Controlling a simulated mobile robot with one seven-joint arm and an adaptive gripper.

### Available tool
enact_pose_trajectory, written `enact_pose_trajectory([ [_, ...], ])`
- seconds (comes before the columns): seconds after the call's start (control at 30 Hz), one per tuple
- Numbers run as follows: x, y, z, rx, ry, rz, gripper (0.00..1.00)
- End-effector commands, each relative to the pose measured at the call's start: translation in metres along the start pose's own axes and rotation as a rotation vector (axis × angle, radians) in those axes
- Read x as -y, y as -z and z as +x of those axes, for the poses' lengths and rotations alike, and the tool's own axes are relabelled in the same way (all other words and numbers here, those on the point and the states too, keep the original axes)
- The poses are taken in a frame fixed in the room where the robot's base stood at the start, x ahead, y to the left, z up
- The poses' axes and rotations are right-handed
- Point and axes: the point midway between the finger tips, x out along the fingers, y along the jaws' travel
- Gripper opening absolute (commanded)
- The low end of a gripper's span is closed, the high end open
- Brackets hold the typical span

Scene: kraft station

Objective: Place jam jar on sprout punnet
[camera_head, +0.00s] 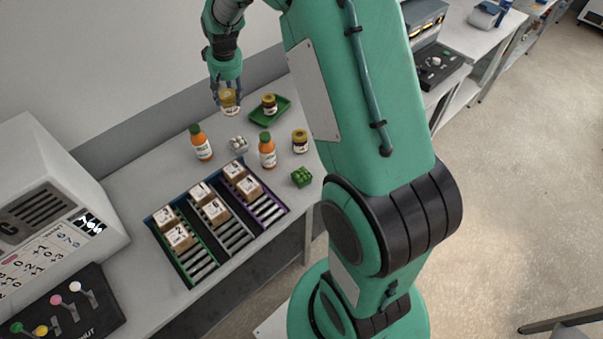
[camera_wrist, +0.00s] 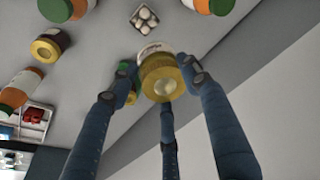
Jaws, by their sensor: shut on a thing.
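My gripper (camera_head: 228,104) is shut on a gold-lidded jar (camera_head: 229,98) and holds it upright near the back of the table. The wrist view shows its gold lid (camera_wrist: 162,80) between my fingers. Its contents are hard to tell. A dark jar with a gold lid (camera_head: 300,141) stands at the right of the table. Another dark jar (camera_head: 269,102) stands in a green tray (camera_head: 284,106) just right of my gripper. The sprout punnet (camera_head: 301,177), small and green, sits near the table's right front edge, well away from my gripper.
Two orange bottles (camera_head: 202,145) (camera_head: 267,153) stand on either side of a small punnet of white round items (camera_head: 238,144). A rack (camera_head: 191,271) with several brown boxes lies in front. A white machine (camera_head: 62,205) stands at the left, and a wall rises behind.

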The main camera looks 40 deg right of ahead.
Motion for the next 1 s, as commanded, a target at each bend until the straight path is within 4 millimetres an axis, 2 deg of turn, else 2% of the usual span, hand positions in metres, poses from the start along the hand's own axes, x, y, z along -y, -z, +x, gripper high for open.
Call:
enact_pose_trajectory([
  [0.03,-0.007,-0.011,-0.008,-0.002,-0.003,0.016,0.0],
  [0.4,-0.041,-0.103,-0.04,0.009,-0.02,0.122,0.0],
  [0.7,-0.059,-0.182,-0.061,0.016,-0.034,0.207,0.0],
  [1.0,-0.067,-0.264,-0.074,0.024,-0.048,0.292,0.0],
])
